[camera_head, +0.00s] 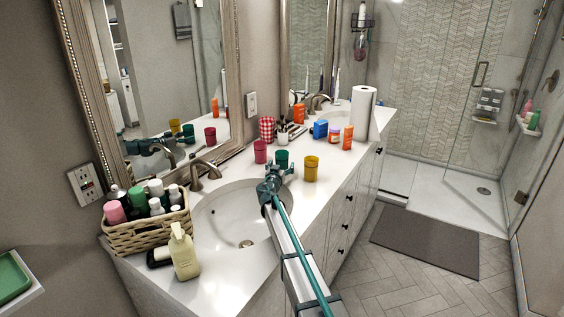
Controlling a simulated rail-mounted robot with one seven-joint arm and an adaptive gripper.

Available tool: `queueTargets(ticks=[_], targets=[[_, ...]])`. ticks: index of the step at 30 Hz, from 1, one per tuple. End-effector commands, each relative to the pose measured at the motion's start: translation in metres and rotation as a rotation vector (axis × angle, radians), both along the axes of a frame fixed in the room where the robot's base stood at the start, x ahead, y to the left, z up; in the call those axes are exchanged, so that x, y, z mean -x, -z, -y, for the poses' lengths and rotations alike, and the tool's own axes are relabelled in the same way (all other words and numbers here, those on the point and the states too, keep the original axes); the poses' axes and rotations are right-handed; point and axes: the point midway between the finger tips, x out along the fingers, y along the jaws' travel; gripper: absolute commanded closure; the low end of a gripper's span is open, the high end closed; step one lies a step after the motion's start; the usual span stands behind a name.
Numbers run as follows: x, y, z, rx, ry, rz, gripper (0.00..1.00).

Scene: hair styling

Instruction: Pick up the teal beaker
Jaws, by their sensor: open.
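The teal beaker (282,157) stands upright on the white counter (244,271), between a red beaker (260,151) on its left and a yellow beaker (311,168) on its right. My gripper (276,171) is open, just in front of the teal beaker in the picture, and overlaps its lower edge. I cannot tell whether they touch. My arm comes up from the bottom of the picture and crosses the right side of the sink.
A sink (217,222) with a faucet (205,172) lies to the left. A wicker basket (145,236) of bottles and a soap bottle (184,254) stand at front left. A red checked cup (267,129), small boxes and a paper roll (364,112) stand farther back.

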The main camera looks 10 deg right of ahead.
Motion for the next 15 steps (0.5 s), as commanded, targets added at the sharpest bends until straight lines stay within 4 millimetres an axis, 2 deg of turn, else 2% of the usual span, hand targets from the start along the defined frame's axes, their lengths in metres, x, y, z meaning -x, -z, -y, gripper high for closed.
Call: queueTargets(ticks=[1,3,10,15], targets=[[-0.0086,-0.0016,0.0024,0.000,0.000,0.000,0.15],[-0.0127,-0.0009,0.0046,0.001,0.000,0.000,0.15],[-0.0125,0.0004,0.0055,0.001,0.000,0.000,0.15],[-0.0125,0.0002,0.0055,0.000,0.000,0.000,0.42]])
